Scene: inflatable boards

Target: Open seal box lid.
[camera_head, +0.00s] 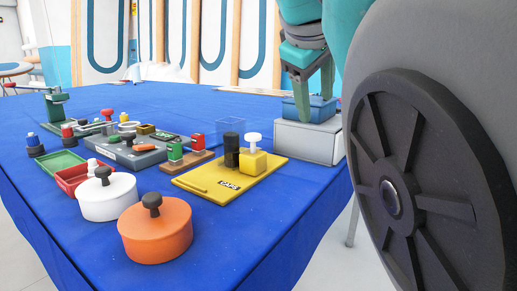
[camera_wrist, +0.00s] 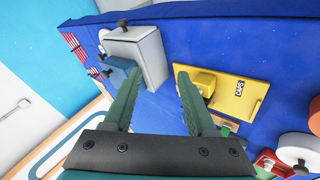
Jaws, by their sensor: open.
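My gripper (camera_head: 314,106) is at the back right in the head view, its fingers pointing down and spread. In the wrist view my gripper (camera_wrist: 158,72) is open with nothing between the fingers. A light grey box (camera_head: 308,142) stands at the table's right edge, below and in front of the gripper. It shows closed in the wrist view (camera_wrist: 149,52), with a dark knob at its far end. A blue box (camera_head: 317,108) is behind it, partly hidden by the fingers. The blue box also shows in the wrist view (camera_wrist: 117,76). I cannot tell which is the seal box.
Orange (camera_head: 155,238) and white (camera_head: 107,203) knobbed pots stand in front. A grey board (camera_head: 133,152), green and red trays lie further left.

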